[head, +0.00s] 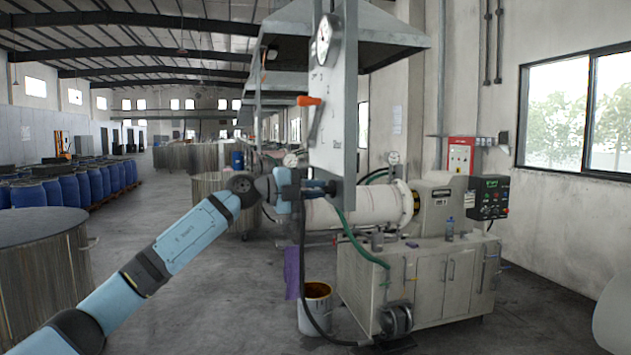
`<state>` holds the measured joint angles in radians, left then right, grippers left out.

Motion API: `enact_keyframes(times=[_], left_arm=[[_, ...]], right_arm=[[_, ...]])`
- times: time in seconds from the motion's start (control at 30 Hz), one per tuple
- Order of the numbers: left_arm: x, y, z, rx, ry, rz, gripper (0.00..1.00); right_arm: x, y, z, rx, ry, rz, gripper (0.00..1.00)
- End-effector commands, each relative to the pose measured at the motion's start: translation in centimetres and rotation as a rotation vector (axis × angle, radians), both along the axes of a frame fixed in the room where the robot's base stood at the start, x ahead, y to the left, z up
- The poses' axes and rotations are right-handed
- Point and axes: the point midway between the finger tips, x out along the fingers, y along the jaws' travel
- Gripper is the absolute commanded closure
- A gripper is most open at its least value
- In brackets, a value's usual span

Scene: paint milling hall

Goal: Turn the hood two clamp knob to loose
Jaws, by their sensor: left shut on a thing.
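A grey upright panel (332,120) hangs below a metal hood (395,35) in the middle of the head view. It carries a round gauge (323,38) at the top and a lever with an orange handle (309,101). A small dark clamp knob (330,187) sits at the panel's lower end. My left gripper (315,190) reaches in from the left and is shut on this knob. The fingers hide much of the knob, so its turned position cannot be told. Which hood number it belongs to is not readable. My right gripper is not in view.
A milling machine with a pale cylinder (365,207) stands on a cabinet (440,275) behind the panel. Drums (85,180) and a large vat (40,260) stand left. The middle floor is clear.

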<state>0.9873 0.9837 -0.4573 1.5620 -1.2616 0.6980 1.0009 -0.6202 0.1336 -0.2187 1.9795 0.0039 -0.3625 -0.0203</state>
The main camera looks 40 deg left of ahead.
Motion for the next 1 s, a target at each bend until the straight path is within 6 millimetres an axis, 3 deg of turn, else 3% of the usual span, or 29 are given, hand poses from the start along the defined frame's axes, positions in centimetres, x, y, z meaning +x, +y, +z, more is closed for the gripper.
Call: enact_keyframes(times=[0.53, 0.57, 0.67, 1.0], left_arm=[[0.01, -0.02, -0.11, -0.02, 0.017, 0.0, 1.0], [0.01, -0.02, -0.1, -0.02, 0.017, 0.0, 0.82], [0.02, -0.01, -0.09, -0.019, 0.016, 0.0, 0.61], [-0.29, 0.3, -0.17, -0.018, 0.016, 0.001, 0.61]], right_arm=[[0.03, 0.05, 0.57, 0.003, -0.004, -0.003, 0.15], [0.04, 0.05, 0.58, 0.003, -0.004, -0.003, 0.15], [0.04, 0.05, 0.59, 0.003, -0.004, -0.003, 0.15], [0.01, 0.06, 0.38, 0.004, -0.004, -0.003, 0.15]])
